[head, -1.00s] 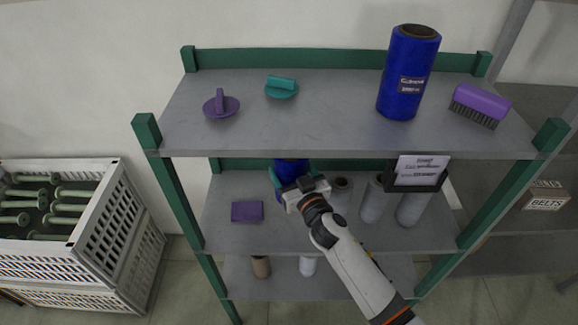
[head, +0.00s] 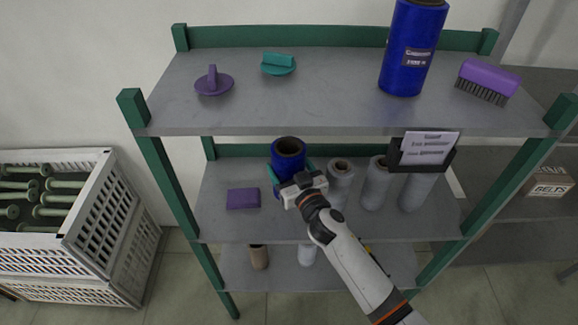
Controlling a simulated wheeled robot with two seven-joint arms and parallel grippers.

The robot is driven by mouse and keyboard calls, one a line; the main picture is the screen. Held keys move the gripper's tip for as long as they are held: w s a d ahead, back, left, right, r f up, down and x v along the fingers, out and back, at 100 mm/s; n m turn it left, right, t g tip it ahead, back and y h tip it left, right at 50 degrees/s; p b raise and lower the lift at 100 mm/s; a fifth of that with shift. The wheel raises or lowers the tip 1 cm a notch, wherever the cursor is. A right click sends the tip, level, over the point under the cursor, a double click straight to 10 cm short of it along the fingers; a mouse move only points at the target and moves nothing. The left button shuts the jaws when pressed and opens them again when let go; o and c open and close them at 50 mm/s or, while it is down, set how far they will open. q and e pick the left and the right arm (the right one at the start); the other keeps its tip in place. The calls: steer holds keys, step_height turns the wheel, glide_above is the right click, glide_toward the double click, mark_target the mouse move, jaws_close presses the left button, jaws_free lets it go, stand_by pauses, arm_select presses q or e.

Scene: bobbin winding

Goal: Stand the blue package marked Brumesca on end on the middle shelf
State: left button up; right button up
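A blue roll-shaped package (head: 288,156) with a dark open core is upright at the middle shelf (head: 225,222). Its label is hidden, so I cannot read a name on it. My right gripper (head: 290,178) reaches in from the front with its teal fingers on either side of this package, apparently shut on it. The gripper hides the package's lower part, so its contact with the shelf cannot be seen. My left gripper is out of view.
The top shelf (head: 300,105) overhangs and carries purple and teal handled discs and a brush (head: 489,80).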

step_height(320, 180, down, 5)
steer(key=b, duration=0.4)
steer(key=shift+r, duration=0.1)
stand_by(0.3)
steer(key=o, duration=1.1)
steer(key=shift+o, duration=0.3)
steer(key=b+v, duration=0.1)
steer(key=v, duration=1.1)
